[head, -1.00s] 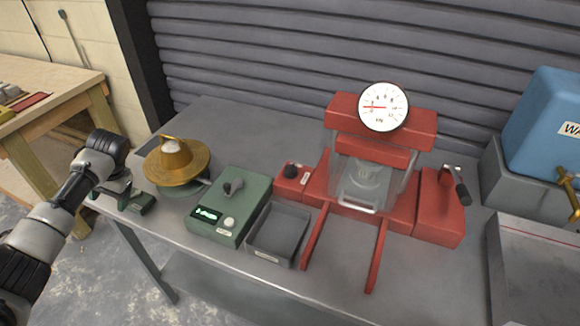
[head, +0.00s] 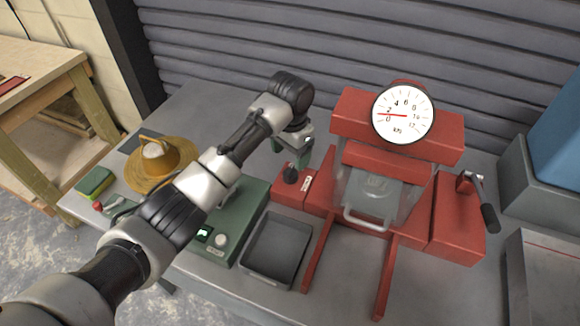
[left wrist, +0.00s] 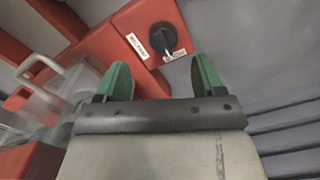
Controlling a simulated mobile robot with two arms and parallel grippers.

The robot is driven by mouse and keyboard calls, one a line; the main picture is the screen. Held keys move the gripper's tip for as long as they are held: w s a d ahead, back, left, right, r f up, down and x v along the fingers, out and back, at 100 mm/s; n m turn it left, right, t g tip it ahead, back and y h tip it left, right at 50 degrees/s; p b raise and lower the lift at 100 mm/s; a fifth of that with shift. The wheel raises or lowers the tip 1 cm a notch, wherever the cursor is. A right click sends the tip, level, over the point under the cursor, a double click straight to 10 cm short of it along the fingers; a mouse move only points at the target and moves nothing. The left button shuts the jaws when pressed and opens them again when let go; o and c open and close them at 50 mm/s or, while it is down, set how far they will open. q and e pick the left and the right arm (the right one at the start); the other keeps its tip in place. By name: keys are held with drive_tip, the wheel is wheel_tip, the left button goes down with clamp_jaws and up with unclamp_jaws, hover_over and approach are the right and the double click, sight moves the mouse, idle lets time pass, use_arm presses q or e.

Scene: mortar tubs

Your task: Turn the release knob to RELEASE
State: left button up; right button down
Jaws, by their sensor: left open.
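The release knob (head: 291,174) is a black round knob on a small red block at the left side of the red press (head: 318,195). In the left wrist view the knob (left wrist: 163,37) shows a pale pointer line towards the lower of two white labels, whose lettering is too blurred to read surely. My left gripper (head: 291,152) is just above and behind the knob in the head view. In the left wrist view its two green fingers (left wrist: 160,66) are apart, with nothing between them and the knob beyond their tips. My right gripper is out of view.
A gauge (head: 403,114) tops the press, and a clear guard (head: 372,192) covers its middle. A black-handled lever (head: 488,215) stands at its right. A grey tray (head: 274,250), a green box (head: 250,213), a brass flow table (head: 165,170) and a sponge (head: 95,181) are leftward.

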sight(290, 170)
use_arm(q)
drive_tip(key=f, duration=0.3)
drive_tip(key=shift+w+f, duration=0.2)
drive_tip(key=shift+f, duration=0.2)
wheel_tip(290, 170, down, 3)
drive_tip(key=shift+w+f, duration=0.1)
drive_tip(key=shift+f, duration=0.25)
drive_tip(key=shift+c, duration=1.9)
drive_tip(key=c, duration=0.5)
drive_tip(key=shift+c, duration=0.2)
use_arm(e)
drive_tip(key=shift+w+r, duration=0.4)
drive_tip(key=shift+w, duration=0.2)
